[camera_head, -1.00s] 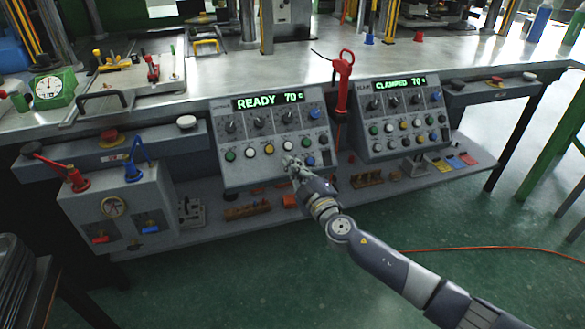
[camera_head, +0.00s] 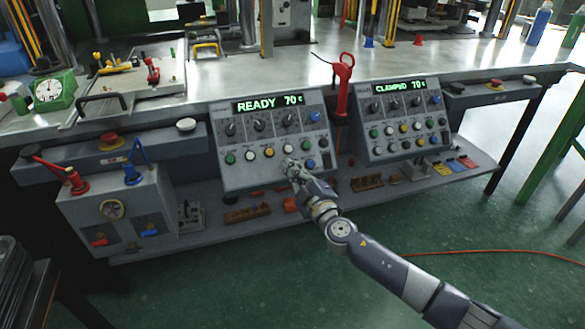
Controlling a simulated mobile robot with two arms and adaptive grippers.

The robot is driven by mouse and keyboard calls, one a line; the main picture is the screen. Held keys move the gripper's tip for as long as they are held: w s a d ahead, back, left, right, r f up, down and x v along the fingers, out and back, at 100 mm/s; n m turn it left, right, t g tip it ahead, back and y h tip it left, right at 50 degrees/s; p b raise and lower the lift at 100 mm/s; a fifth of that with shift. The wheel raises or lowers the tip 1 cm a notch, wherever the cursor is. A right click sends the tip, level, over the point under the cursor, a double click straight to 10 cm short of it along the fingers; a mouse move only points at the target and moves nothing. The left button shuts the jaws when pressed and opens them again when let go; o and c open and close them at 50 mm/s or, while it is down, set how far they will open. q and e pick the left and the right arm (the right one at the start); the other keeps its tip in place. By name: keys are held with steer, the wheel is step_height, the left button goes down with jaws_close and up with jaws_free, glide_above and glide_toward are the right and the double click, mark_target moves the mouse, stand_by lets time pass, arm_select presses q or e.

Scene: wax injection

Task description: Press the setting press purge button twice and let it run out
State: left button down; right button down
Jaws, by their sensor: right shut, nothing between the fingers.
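The left control panel (camera_head: 240,176) has a green display (camera_head: 270,103) reading "READY 70 c". My right gripper (camera_head: 290,165) is shut and empty at the lower right of this panel, in front of the button row. It hides part of the panel there; I cannot tell whether the fingertips touch a button. My left gripper is not in view.
A second control panel (camera_head: 400,150) reading "CLAMPED 70 c" stands to the right. A red-handled tool (camera_head: 342,85) hangs between the panels. A grey box (camera_head: 118,215) with red and blue levers is at the left. A lower shelf (camera_head: 220,235) runs beneath.

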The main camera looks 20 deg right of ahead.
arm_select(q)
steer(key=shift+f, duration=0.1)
arm_select(e)
steer(key=shift+f, duration=0.1)
stand_by(0.5)
arm_select(q)
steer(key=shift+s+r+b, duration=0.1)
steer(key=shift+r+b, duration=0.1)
steer(key=shift+b, duration=0.3)
arm_select(e)
steer(key=shift+w+f, duration=0.15)
steer(key=shift+w, duration=0.15)
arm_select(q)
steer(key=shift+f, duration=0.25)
arm_select(e)
steer(key=shift+w+f, duration=0.1)
